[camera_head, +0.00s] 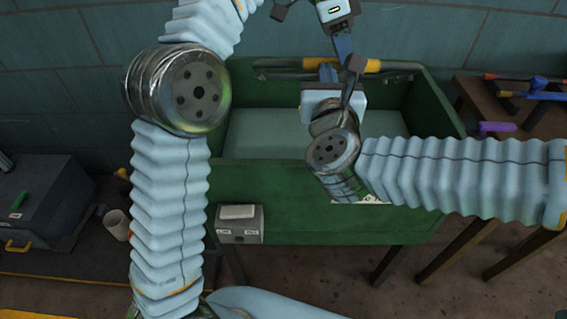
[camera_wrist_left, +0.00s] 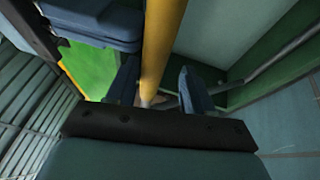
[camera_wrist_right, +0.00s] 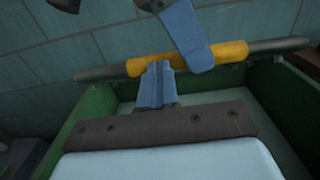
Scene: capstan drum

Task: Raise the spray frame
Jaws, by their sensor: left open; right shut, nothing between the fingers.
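The spray frame shows as a grey bar with yellow grip sections (camera_head: 375,66) across the back of the green tank (camera_head: 285,190). One left finger (camera_wrist_right: 187,38) hangs in front of the yellow section in the right wrist view. My right gripper (camera_head: 329,74) is shut and empty, its fingertips close below the bar; contact cannot be told.
A small grey box (camera_head: 239,226) is on the tank's front. A dark case (camera_head: 45,200) and a cup (camera_head: 117,224) stand at the left. A wooden bench (camera_head: 490,100) with tools is at the right. My two grippers are close together over the tank.

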